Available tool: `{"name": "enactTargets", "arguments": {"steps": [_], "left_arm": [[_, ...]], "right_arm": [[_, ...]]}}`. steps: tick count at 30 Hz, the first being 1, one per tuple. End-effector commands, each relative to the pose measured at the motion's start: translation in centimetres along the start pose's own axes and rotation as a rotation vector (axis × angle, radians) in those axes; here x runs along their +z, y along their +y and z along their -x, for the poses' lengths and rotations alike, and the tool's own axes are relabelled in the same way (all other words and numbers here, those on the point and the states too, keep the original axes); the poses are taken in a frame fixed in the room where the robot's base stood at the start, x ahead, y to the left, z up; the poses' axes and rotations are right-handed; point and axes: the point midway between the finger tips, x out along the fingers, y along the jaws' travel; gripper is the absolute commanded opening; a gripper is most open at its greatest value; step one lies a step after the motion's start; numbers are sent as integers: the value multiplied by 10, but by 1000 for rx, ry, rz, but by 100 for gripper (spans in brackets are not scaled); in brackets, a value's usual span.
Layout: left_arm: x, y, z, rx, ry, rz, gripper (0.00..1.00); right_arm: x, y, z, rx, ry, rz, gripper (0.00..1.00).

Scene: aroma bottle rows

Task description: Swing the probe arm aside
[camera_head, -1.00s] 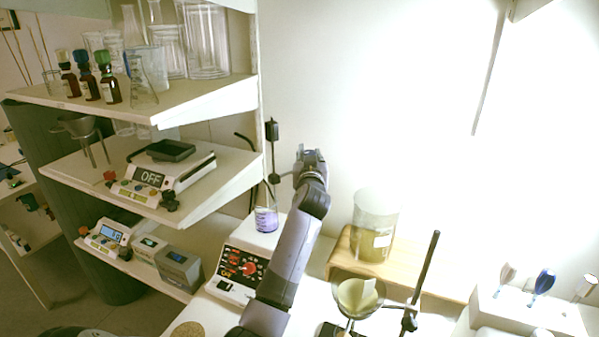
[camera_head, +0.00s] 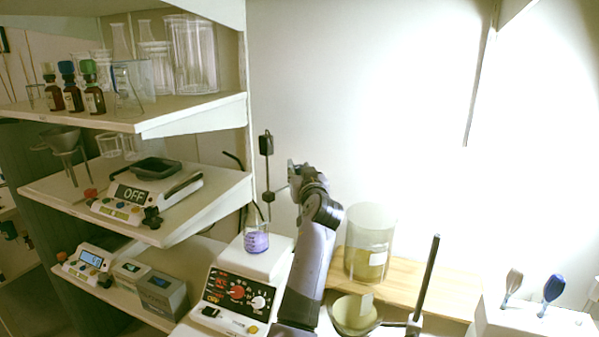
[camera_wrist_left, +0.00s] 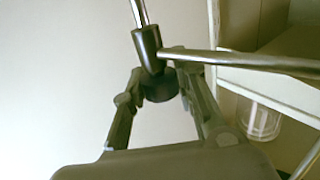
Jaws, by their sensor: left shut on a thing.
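The probe arm's upright dark rod (camera_head: 266,145) stands behind the hotplate stirrer (camera_head: 230,295), with a black clamp (camera_head: 268,196) low on it. In the left wrist view, my left gripper (camera_wrist_left: 158,88) is shut on the probe arm at a dark rounded end below a black sleeve (camera_wrist_left: 147,45). A metal rod (camera_wrist_left: 250,62) reaches that sleeve from the right. A flask of purple liquid (camera_head: 257,241) sits on the stirrer's plate, below and left of my gripper. My right gripper is out of view.
Shelves at left hold glassware, brown bottles (camera_head: 73,97) and a balance (camera_head: 145,192) reading OFF. A large beaker (camera_head: 368,225) stands on a wooden board (camera_head: 415,290) right of my arm. The wall above is bare.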

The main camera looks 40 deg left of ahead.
Motion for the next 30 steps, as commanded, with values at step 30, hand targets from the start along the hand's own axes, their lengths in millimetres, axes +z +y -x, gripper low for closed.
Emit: {"name": "enactTargets", "arguments": {"steps": [30], "left_arm": [[-57, 0, 0, 0, 5, 5, 48]], "right_arm": [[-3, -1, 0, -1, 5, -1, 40]]}}
